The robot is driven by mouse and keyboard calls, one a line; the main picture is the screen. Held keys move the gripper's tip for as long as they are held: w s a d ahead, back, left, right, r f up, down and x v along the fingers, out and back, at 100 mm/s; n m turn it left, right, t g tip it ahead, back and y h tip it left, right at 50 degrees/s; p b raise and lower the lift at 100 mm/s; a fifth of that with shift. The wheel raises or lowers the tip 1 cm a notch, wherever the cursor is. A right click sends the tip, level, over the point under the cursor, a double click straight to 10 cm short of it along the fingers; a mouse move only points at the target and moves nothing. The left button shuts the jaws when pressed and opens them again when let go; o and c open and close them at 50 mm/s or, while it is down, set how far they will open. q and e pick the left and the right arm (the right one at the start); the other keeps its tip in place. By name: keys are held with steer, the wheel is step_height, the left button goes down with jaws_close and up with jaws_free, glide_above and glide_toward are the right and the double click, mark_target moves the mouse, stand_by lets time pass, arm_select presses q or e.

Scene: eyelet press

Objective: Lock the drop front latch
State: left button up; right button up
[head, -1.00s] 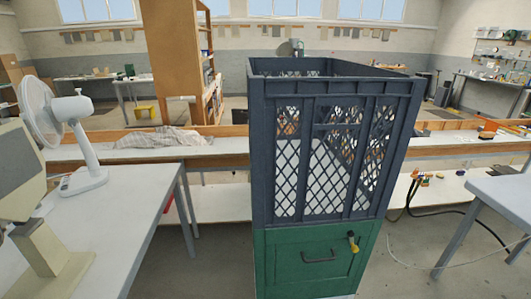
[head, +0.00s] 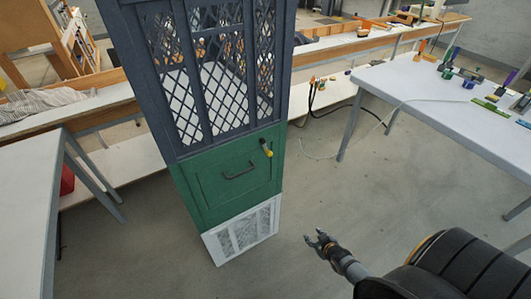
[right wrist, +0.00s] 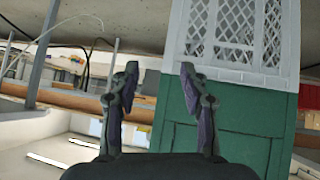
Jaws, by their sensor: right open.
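The green drop front (head: 215,190) is the panel on the middle of a tall stack, closed flush as far as I can see. A dark bar handle (head: 239,171) crosses its upper middle.
A dark blue lattice crate (head: 215,75) stands above the green section, and a white lattice crate (head: 243,232) below it. A table with tools (head: 420,85) is at the right, a pale table (head: 25,190) at the left. The floor between stack and right table is clear.

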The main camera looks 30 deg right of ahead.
steer(key=w+r+t+y, duration=0.1)
steer(key=w+r+t, duration=0.2)
steer(key=w+r, duration=0.55)
steer(key=n+t+y+b, duration=0.2)
steer(key=n+t+y, duration=0.1)
steer(key=t, duration=0.2)
glide_toward(271, 155)
arm_select(q)
step_height(271, 155, down, 12)
steer(key=b, duration=0.9)
arm_select(e)
steer(key=shift+m, duration=0.3)
steer(key=w, duration=0.3)
steer(key=w+a, duration=0.1)
steer(key=w, duration=0.2)
steer(key=w+b, duration=0.1)
steer(key=w, duration=0.3)
steer(key=shift+w+a+f, duration=0.1)
steer(key=shift+a+f, duration=0.1)
steer(key=shift+f, duration=0.05)
steer(key=shift+w+r, duration=0.1)
steer(key=shift+w, duration=0.2)
arm_select(q)
steer(key=w, duration=0.4)
steer(key=shift+w+r, duration=0.1)
steer(key=shift+r, duration=0.1)
arm_select(e)
steer(key=shift+c, duration=0.2)
